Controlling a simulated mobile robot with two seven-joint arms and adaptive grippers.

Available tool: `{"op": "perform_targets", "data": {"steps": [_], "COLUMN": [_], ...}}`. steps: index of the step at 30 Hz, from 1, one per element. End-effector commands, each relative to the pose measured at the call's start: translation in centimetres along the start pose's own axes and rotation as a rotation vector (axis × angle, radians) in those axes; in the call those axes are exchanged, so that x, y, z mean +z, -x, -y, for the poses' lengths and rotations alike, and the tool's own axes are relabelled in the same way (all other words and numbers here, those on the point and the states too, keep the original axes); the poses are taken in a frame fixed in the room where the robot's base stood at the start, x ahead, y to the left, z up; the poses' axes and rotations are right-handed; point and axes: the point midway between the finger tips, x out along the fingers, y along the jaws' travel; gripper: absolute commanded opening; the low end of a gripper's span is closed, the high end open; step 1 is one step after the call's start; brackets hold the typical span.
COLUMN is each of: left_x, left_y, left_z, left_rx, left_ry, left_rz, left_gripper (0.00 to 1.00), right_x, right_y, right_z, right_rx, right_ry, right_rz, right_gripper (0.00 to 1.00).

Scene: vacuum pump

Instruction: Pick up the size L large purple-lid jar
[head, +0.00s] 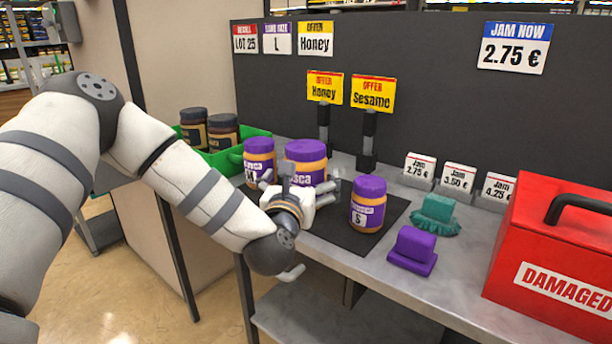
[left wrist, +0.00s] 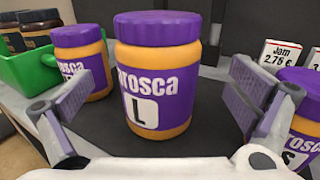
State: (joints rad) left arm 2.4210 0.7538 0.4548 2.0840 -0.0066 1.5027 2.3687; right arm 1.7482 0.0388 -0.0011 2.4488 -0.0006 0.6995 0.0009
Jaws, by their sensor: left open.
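The large purple-lid jar (left wrist: 157,85) stands upright on the dark mat, with an "L" on its label in the left wrist view. In the head view the large jar (head: 306,158) is partly hidden behind my left gripper (head: 300,188). My left gripper is open, with one finger on each side of the jar in the left wrist view (left wrist: 160,105); I see gaps between fingers and jar. A smaller purple-lid jar (head: 259,160) stands to its left. Another marked "S" (head: 368,205) stands to its right. My right gripper is not in view.
A green crate (head: 229,158) with dark-lidded jars (head: 194,128) is at the left. A purple brush-like item (head: 412,250), a teal one (head: 437,215) and a red "DAMAGED" box (head: 560,255) stand at the right. Price cards (head: 458,178) and dark posts (head: 368,140) are behind.

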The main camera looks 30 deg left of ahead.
Motion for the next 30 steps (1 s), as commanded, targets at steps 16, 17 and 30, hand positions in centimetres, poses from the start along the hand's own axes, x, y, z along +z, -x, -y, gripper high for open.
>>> {"op": "perform_targets", "data": {"steps": [16, 17, 30], "left_x": [-0.2, -0.2, 0.0], "left_y": [-5.6, -5.6, -5.6], "left_z": [-0.1, -0.1, -0.1], "left_rx": [-0.001, -0.001, 0.000], "left_ry": [-0.001, -0.001, 0.000], "left_rz": [-0.001, -0.001, 0.005], "left_gripper": [1.00, 0.98, 0.17], "right_x": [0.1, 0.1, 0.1], "right_y": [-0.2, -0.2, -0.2], "right_z": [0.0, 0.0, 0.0], "right_rx": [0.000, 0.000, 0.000], "right_ry": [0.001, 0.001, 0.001], "right_rz": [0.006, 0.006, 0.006], "right_gripper": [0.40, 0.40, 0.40]}}
